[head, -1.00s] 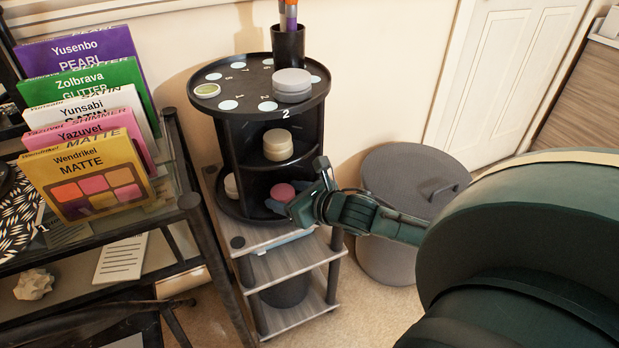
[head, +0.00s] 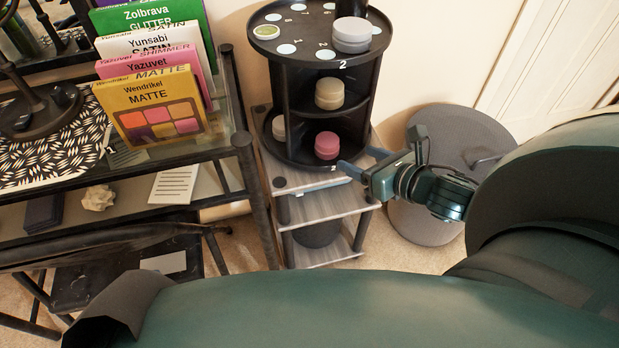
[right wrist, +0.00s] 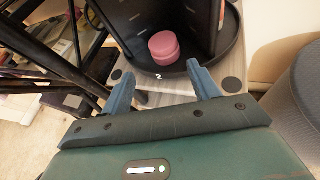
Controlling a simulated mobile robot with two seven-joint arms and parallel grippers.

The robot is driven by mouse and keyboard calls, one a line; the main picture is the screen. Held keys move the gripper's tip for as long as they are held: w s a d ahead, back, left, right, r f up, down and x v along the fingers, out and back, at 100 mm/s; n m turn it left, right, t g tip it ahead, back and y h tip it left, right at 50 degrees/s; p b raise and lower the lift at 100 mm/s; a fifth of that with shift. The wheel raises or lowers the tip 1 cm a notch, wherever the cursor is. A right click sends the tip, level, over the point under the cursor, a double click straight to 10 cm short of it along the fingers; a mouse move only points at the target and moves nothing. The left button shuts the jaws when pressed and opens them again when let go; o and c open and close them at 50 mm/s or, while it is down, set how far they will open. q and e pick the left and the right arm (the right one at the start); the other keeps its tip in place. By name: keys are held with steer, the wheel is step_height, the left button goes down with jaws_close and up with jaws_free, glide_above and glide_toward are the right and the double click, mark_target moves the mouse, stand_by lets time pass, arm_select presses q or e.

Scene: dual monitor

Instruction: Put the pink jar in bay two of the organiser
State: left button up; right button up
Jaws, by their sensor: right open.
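The pink jar (head: 327,145) stands upright on the lower shelf of the black round organiser (head: 365,95), near its front edge. A white 2 is on the rim in front of the jar, also seen in the right wrist view. That view shows the pink jar (right wrist: 163,47) inside the bay between dark walls. My right gripper (head: 360,160) is open and empty, just outside the organiser's front edge. In the right wrist view its two blue fingers (right wrist: 158,75) are spread, with the jar beyond them and apart from them. My left gripper is out of view.
A cream jar (head: 329,93) sits on the shelf above, a pale jar (head: 279,128) in the lower left bay, and a grey jar (head: 352,35) on top. The organiser stands on a grey wooden rack (head: 320,207).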

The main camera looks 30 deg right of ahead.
steer(key=s+a+r+m+y, duration=0.1)
steer(key=s+a+m, duration=0.2)
steer(key=a+m, duration=0.7)
steer(key=s+a+r+m+t+y, duration=0.1)
steer(key=a+m, duration=0.9)
steer(key=m, duration=1.1)
steer(key=shift+s+r+t+y, duration=0.3)
steer(key=shift+s+r+y, duration=0.25)
steer(key=shift+s, duration=0.6)
steer(key=shift+f, duration=0.1)
